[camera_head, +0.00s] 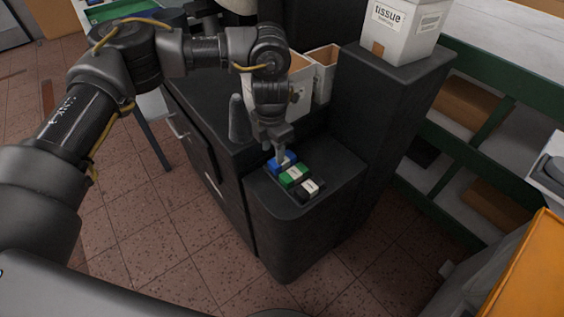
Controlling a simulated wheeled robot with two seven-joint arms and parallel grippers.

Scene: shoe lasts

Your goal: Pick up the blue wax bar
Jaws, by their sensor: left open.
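The blue wax bar (275,164) lies on the dark cabinet's lower ledge (341,168), at the far end of a short row of bars. A green bar (295,176) with a pale label lies beside it, and a black bar (311,188) with a pale label lies nearest me. My left gripper (283,157) points down with its fingertips at the blue bar and partly covers it. It is open; I cannot tell whether the fingers touch the bar. My right gripper does not show.
A dark cone-shaped object (238,118) stands on the cabinet left of my gripper. Open boxes (323,73) stand behind it. A white tissue box (404,27) sits on the higher block at right. Green shelving (470,150) runs along the right.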

